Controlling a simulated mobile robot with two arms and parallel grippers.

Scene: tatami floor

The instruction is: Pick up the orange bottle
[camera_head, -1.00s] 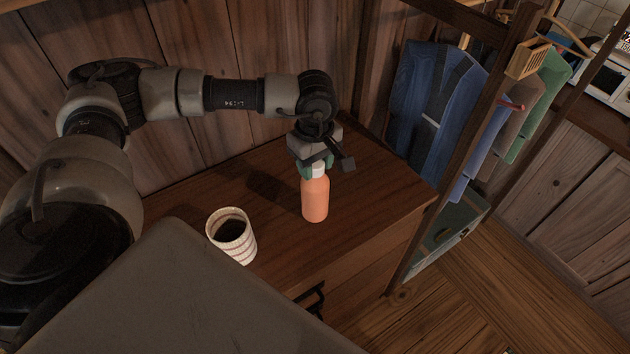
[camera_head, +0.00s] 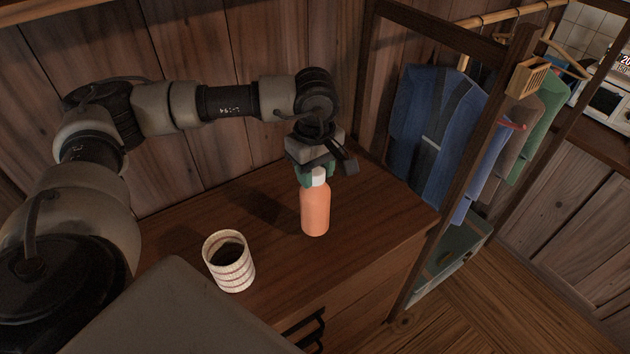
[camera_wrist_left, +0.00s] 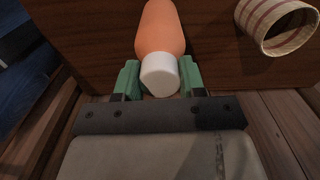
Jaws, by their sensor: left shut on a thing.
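The orange bottle (camera_head: 315,210) with a white cap stands upright on the wooden cabinet top (camera_head: 375,205). My left gripper (camera_head: 316,177) is above it, pointing down, with its green fingers on either side of the white cap. In the left wrist view the gripper (camera_wrist_left: 158,80) is shut on the cap end of the bottle (camera_wrist_left: 160,30), one green finger at each side. The far finger is partly hidden in the head view. My right gripper is not in view.
A striped cup (camera_head: 230,262) with dark contents stands left of the bottle; it also shows in the left wrist view (camera_wrist_left: 277,25). A rack with hanging clothes (camera_head: 440,125) stands to the right. A plank wall (camera_head: 180,150) is behind. The cabinet top between is clear.

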